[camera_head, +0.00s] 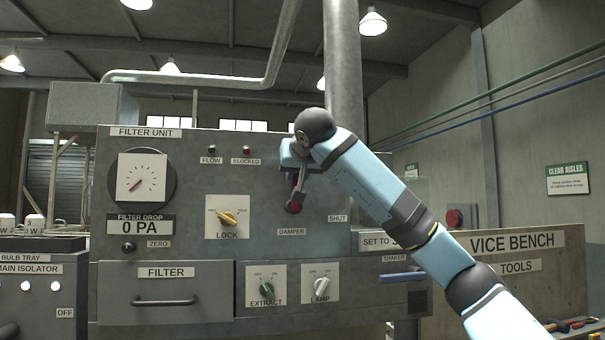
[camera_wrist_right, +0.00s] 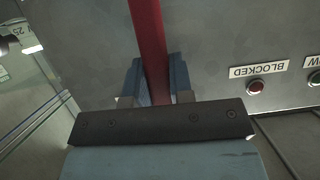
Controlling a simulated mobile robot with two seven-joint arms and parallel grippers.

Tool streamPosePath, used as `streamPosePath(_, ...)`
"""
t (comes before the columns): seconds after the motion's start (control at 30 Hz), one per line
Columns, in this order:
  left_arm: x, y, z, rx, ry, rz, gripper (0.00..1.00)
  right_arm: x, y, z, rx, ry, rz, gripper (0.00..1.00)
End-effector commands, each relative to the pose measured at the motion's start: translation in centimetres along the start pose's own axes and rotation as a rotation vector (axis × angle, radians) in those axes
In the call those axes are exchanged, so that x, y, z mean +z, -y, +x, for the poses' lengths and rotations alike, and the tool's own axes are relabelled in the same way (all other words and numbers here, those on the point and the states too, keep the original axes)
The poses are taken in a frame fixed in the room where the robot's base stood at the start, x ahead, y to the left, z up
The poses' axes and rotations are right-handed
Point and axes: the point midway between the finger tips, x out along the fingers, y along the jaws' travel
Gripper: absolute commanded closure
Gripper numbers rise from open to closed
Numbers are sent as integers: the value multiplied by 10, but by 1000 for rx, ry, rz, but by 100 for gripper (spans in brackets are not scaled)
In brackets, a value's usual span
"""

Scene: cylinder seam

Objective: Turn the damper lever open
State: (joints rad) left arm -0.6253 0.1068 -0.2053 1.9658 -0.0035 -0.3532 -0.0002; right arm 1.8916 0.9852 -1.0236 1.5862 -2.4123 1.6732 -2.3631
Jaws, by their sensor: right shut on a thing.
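The damper lever (camera_head: 294,206) is red and sits on the grey filter unit panel above the DAMPER label (camera_head: 291,232). It points roughly upward from its hub, and its upper part is hidden by my right gripper. My right gripper (camera_head: 299,178) reaches in from the right and is shut on the lever. In the right wrist view the red lever (camera_wrist_right: 150,40) passes between the two blue-grey fingers (camera_wrist_right: 160,82). A SHUT label (camera_head: 338,218) is to the right of the hub. No OPEN label shows by the lever. My left gripper is not in view.
The yellow LOCK knob (camera_head: 229,218) is left of the lever. The EXTRACT knob (camera_head: 266,290) and LAMP knob (camera_head: 321,288) are below. FLOW and BLOCKED lamps (camera_head: 246,149) are above left. The pressure dial (camera_head: 142,178) reads 0 PA below. A VICE BENCH (camera_head: 575,265) stands at right.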

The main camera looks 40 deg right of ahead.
Motion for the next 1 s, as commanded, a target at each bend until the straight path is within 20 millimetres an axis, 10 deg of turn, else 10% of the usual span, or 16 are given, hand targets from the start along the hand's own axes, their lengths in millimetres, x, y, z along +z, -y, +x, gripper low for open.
streamPosePath(0.63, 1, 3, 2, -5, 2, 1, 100, 1, 4, 1, 20, 2, -47, 100)
streamPosePath(0.67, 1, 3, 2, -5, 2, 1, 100, 1, 4, 1, 20, 2, -47, 72)
streamPosePath(0.73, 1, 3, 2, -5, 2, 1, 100, 1, 4, 1, 20, 1, -47, 56)
streamPosePath(1.0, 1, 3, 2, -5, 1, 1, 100, 0, 4, 1, 19, 1, -44, 53)
